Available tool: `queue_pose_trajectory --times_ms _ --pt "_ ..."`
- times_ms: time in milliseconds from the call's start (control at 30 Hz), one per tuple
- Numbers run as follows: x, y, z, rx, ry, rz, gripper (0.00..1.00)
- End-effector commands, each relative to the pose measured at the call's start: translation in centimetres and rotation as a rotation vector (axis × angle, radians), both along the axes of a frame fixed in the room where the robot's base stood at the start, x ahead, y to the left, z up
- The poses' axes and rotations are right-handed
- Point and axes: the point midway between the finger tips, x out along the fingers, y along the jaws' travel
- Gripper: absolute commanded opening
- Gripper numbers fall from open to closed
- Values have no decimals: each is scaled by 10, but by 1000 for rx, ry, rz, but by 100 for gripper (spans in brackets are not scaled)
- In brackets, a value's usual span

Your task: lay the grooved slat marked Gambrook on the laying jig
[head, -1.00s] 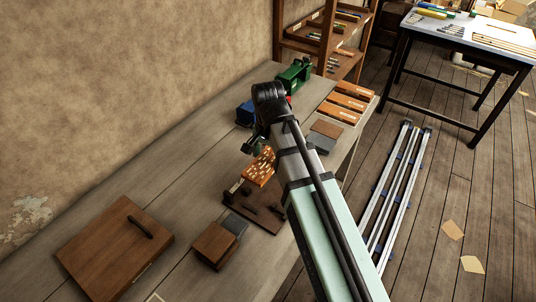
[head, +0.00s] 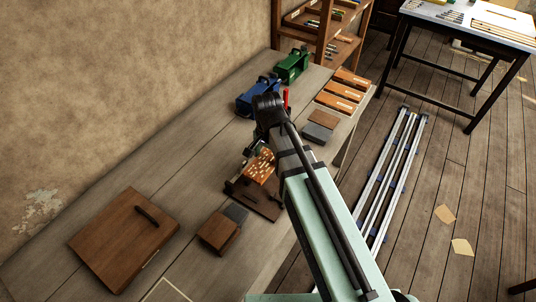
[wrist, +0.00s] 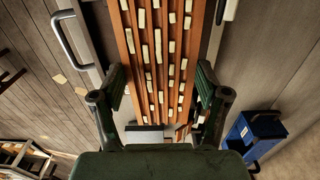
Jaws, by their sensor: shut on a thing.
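My gripper (wrist: 158,95) is shut on an orange-brown grooved slat (wrist: 150,50), with one finger along each side. Several pale pieces lie in its grooves. In the head view the slat (head: 261,167) is under my wrist, over or just beyond the far part of a low dark brown board (head: 247,197), which looks like the laying jig. I cannot tell whether the two touch. My gripper (head: 254,152) is mostly hidden there by my arm. No name can be read on the slat.
Three orange pieces with pale labels (head: 340,90) lie at the bench's far right. A blue device (head: 258,97) and a green one (head: 292,66) stand behind. A small brown block (head: 217,233) and a large lidded wooden box (head: 122,240) are nearer. Bench between box and wall is clear.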

Motion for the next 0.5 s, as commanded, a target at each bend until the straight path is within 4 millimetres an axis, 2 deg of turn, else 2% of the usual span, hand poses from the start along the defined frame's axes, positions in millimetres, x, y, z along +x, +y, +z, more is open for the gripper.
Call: queue_pose_trajectory --times_ms 500 --pt "-1 0 -59 0 1 0 37"
